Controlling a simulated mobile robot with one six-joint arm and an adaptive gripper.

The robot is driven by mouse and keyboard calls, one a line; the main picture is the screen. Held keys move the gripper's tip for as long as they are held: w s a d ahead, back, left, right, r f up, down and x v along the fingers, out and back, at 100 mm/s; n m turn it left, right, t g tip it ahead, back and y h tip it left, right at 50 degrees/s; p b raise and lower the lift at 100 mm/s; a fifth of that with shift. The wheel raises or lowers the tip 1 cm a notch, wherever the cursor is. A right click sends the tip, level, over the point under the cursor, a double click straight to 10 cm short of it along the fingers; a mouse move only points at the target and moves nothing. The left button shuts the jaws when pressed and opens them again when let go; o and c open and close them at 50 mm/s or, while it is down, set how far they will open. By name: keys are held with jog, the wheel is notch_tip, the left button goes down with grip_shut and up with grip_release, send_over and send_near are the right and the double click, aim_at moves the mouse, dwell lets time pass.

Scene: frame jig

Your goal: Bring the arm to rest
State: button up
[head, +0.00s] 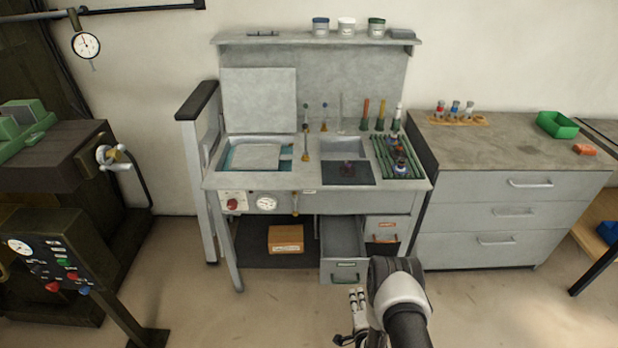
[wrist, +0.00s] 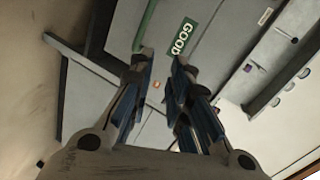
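My arm (head: 405,310) reaches up from the bottom of the head view, bent, in front of the bench. My gripper (wrist: 162,57) shows in the wrist view with its two blue-lined fingers apart and nothing between them. In the head view, the gripper (head: 358,298) hangs left of the arm, in front of the open drawer, with its far parts small and partly hidden. In the wrist view, a green "GOOD" label (wrist: 182,36) on a grey drawer front lies beyond the fingertips; I cannot tell the gap.
The grey bench (head: 315,200) has an open drawer (head: 345,272) with a green handle jutting low toward me. A cardboard box (head: 286,239) sits under the bench. A grey cabinet (head: 510,215) stands right; a control pedestal (head: 60,262) stands left. Floor between pedestal and arm is clear.

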jog(key=w+r+n+g, duration=0.1)
jog(key=w+r+n, duration=0.1)
jog(key=w+r, duration=0.5)
jog(key=w+r+n+g, duration=0.1)
jog(key=w+r+n, duration=0.15)
jog(key=r, duration=0.85)
jog(key=s+r+n+g, duration=0.1)
jog(key=s+r+n, duration=0.1)
jog(key=r, duration=0.8)
jog(key=s+r+n+g, duration=0.2)
jog(key=s+r, duration=0.1)
jog(key=r, duration=0.6)
jog(key=s+a+r+n+g, duration=0.1)
jog(key=s+r+n, duration=0.1)
jog(key=s+r, duration=0.45)
jog(key=s+r+n+g, duration=0.1)
jog(key=s+r, duration=0.2)
jog(key=s, duration=0.7)
jog(key=s+a+r+n+g, duration=0.1)
jog(key=s+r+n, duration=0.1)
jog(key=s+r, duration=0.5)
jog(key=s+f+n+g, duration=0.1)
jog(key=s+f+n, duration=0.1)
jog(key=s, duration=1)
jog(key=shift+s+g, duration=0.35)
jog(key=shift+g, duration=0.05)
jog(key=shift+o, duration=0.3)
jog(key=shift+f, duration=0.1)
